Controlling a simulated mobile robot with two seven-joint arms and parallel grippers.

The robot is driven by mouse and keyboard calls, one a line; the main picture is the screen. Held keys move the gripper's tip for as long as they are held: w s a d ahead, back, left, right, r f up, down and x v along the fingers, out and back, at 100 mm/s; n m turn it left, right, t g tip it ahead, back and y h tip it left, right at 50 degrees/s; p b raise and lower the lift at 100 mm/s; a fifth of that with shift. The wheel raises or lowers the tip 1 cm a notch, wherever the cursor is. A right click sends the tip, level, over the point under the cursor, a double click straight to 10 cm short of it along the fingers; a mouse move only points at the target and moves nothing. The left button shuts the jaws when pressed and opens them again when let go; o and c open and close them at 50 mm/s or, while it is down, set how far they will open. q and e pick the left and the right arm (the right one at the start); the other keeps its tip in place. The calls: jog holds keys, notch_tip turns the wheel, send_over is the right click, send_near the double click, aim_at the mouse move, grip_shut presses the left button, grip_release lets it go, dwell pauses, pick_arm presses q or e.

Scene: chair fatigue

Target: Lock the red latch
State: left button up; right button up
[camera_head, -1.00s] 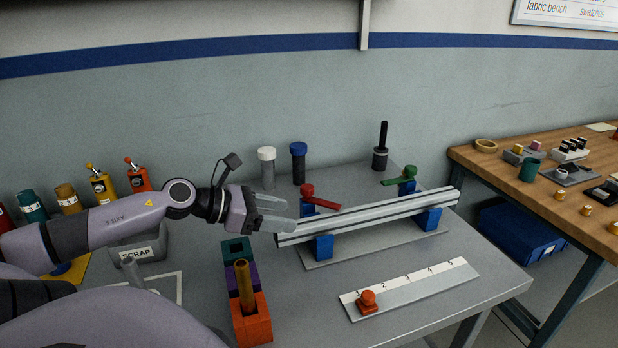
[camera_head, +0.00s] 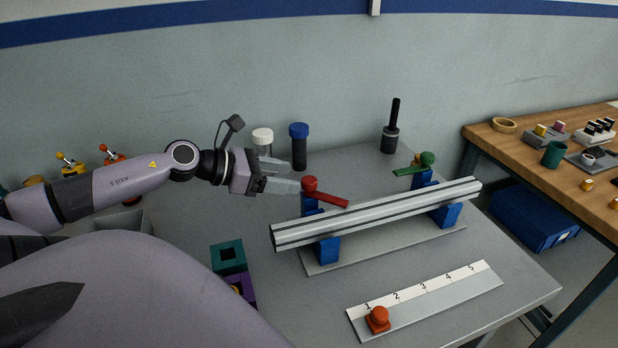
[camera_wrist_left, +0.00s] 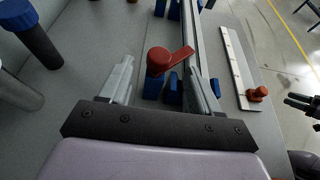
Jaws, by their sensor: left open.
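The red latch (camera_head: 322,192) has a round red knob and a flat red arm. It sits on a blue block at the left end of the fixture, its arm pointing right toward the grey rail (camera_head: 370,215). My left gripper (camera_head: 290,175) is open, just left of the red knob at about its height. In the left wrist view the red latch (camera_wrist_left: 168,60) lies ahead, between the two grey fingers (camera_wrist_left: 158,82), which do not appear closed on it. A green latch (camera_head: 415,165) stands on the right blue block.
A white-capped cylinder (camera_head: 262,141) and a blue-capped cylinder (camera_head: 299,146) stand behind my left gripper. A numbered strip (camera_head: 425,303) with an orange knob (camera_head: 378,320) lies in front. Teal and purple blocks (camera_head: 228,257) stand front left. A wooden bench is at right.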

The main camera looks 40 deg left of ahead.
aim_at(305, 180)
pick_arm(q)
jog(key=b+x, duration=0.2)
jog(key=x, duration=0.2)
jog(key=shift+w+f, duration=0.1)
jog(key=shift+f, duration=0.1)
jog(key=shift+w+d+f+b, duration=0.15)
jog(key=shift+w+d+b, duration=0.2)
jog(key=shift+w+b, duration=0.2)
jog(key=shift+w+d+f, duration=0.1)
jog(key=shift+w+d, duration=0.05)
jog(key=shift+w, duration=0.1)
jog(key=shift+b, duration=0.3)
